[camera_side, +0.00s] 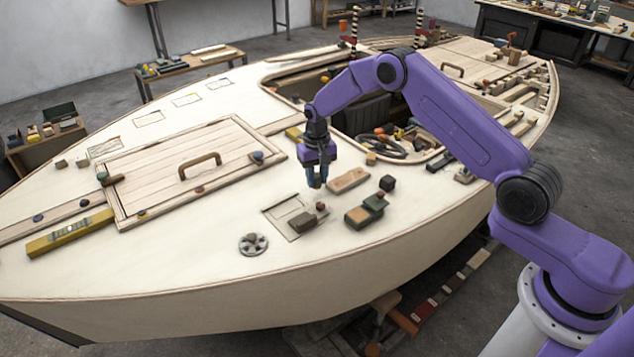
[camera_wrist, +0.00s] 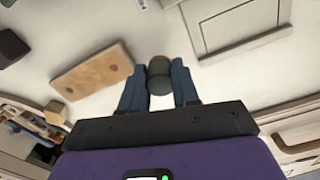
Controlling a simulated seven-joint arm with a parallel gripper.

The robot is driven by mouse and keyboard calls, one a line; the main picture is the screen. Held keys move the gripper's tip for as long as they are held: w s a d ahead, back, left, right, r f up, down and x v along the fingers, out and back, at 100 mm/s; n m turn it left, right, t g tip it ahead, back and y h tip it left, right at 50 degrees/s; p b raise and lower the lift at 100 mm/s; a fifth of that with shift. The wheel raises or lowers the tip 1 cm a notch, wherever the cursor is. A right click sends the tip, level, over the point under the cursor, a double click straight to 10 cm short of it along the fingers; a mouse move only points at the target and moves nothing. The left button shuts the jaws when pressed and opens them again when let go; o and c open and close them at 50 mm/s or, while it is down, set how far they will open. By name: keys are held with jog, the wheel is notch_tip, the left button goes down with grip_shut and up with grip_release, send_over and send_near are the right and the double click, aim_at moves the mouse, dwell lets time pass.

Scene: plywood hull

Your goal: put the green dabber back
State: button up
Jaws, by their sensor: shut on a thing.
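My gripper (camera_side: 316,183) is above the pale deck, right of the big hatch and left of a tan board. It is shut on the green dabber (camera_side: 317,182), which is mostly hidden between the fingers. The tan board (camera_side: 348,180) lies flat on the deck; in the wrist view the board (camera_wrist: 92,77) is left of the fingers and bears small dark spots. I cannot tell whether these are holes.
A dark cube (camera_side: 387,184), a tan cube (camera_side: 371,158) and a green block (camera_side: 375,203) lie near the board. A grey wheel (camera_side: 253,244) lies nearer the front edge. The cockpit opening (camera_side: 375,110) is behind; the hatch (camera_side: 185,165) is left.

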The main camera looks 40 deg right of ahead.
jog(key=shift+f, duration=1)
jog(key=shift+f, duration=0.15)
jog(key=o, duration=0.7)
jog(key=shift+c, duration=0.2)
